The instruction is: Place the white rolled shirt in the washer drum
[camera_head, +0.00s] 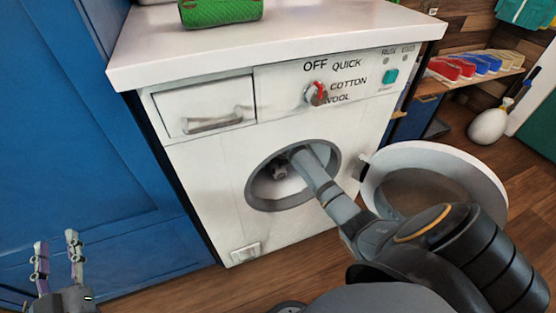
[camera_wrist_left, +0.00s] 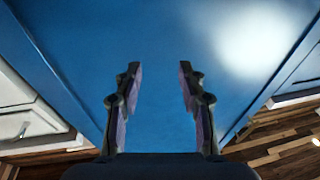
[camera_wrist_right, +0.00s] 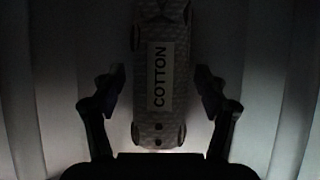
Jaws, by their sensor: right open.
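The white rolled shirt (camera_wrist_right: 158,75) shows in the right wrist view as a dim grey textured roll with a COTTON label. It lies inside the washer drum (camera_wrist_right: 265,110), lengthwise between the fingers of my right gripper (camera_wrist_right: 160,90). That gripper is open, with a small dark gap on each side of the roll. In the head view my right arm reaches through the round door opening (camera_head: 251,191) of the white washer (camera_head: 205,165), and the shirt is hidden there. My left gripper (camera_head: 57,242) is open and empty at the lower left, facing a blue panel (camera_wrist_left: 157,40).
The round washer door (camera_head: 435,158) stands open to the right, close to my right arm. A green item (camera_head: 222,11) sits on the white top (camera_head: 300,38). Colored objects (camera_head: 470,65) stand on a shelf at the right. Wood floor is clear in front.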

